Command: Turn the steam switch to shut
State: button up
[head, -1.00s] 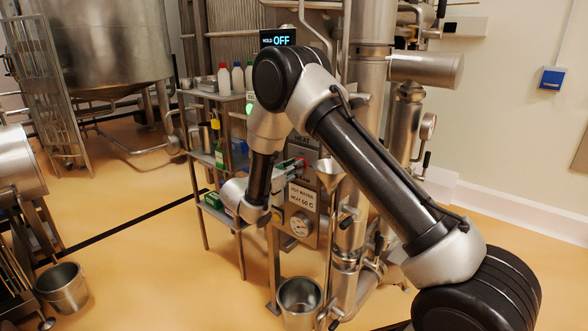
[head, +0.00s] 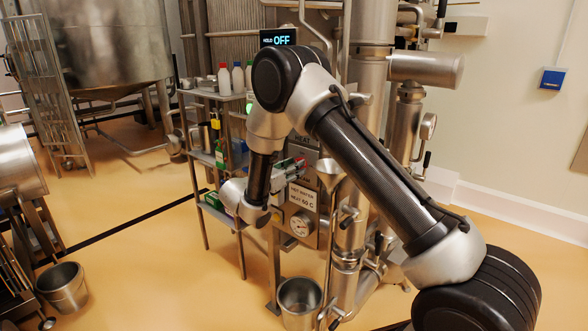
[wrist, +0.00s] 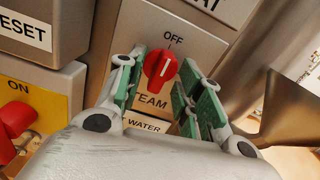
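The steam switch (wrist: 161,66) is a red round knob on a grey metal panel in the wrist view. My gripper (wrist: 160,74) is open, with green-padded fingers to the left and right of the knob. Gaps show between the pads and the knob, and I cannot tell how deep the fingertips reach. In the head view my gripper (head: 287,168) is at the panel, small and partly hidden by my arm.
A metal funnel (wrist: 285,108) stands close on the right. A yellow panel with another red knob (wrist: 16,118) and a RESET box (wrist: 42,30) are at left. A "WATER" label (wrist: 143,125) lies below. A display (head: 278,39) reads "HOLD OFF". A bottle shelf (head: 213,95) stands left of the panel.

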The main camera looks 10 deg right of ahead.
jog(key=v, duration=1.1)
jog(key=shift+s+a, duration=0.2)
jog(key=shift+a, duration=0.1)
